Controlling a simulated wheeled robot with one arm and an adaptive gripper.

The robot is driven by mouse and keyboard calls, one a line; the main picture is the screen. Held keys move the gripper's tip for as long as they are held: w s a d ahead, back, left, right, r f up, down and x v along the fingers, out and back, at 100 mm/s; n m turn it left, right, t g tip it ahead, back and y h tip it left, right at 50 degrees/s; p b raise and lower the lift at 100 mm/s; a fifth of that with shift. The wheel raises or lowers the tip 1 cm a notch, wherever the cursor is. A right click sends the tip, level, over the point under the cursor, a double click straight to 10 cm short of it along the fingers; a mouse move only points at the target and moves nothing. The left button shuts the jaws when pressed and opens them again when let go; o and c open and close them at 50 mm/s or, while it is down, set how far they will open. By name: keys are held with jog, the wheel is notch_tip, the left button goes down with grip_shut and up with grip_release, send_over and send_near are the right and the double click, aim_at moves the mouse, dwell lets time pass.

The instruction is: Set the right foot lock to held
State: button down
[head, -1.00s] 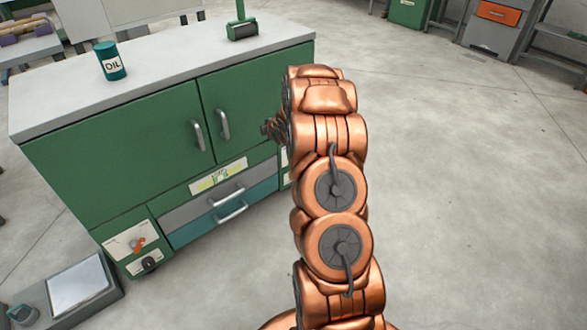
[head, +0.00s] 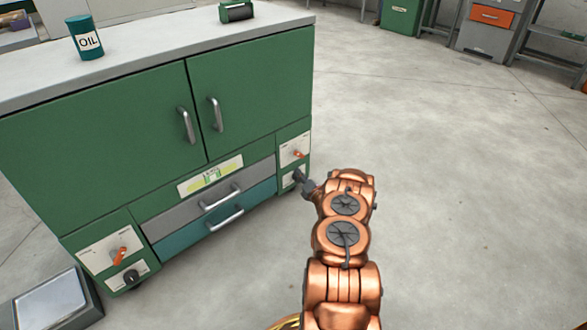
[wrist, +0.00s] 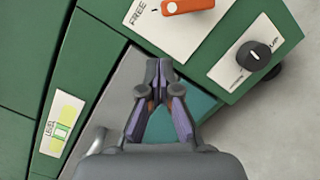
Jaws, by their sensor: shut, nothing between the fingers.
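The right foot lock is an orange lever (head: 299,154) on a white plate at the right end of the green cabinet's front. In the wrist view the orange lever (wrist: 188,6) is at the top edge, partly cut off. Its plate (wrist: 165,38) reads FREE at the left end; the other end is out of view. My gripper (wrist: 158,72) is shut and empty, its tips over the cabinet front below and left of the lever, apart from it. In the head view my gripper (head: 302,180) is low beside the right panel, partly hidden by my wrist.
A black knob (wrist: 254,55) sits on a second plate beside the lever. Grey and teal drawers with bar handles (head: 225,219) lie left of the panel. A matching left panel has its own orange lever (head: 120,255).

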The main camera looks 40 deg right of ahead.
aim_at(299, 155)
jog(key=s+f+n+t+b, duration=0.1)
jog(key=s+f, duration=0.2)
jog(key=f, duration=0.2)
jog(key=shift+s+a+n, duration=0.15)
jog(key=shift+a+n, duration=0.05)
jog(key=shift+n, duration=0.1)
jog(key=shift+b, duration=0.3)
jog(key=w+d+r+b, duration=0.4)
jog(key=w+d+b, duration=0.1)
jog(key=w, duration=0.4)
jog(key=shift+w+r+b, duration=0.35)
jog(key=shift+b, duration=0.25)
jog(key=shift+a, duration=0.1)
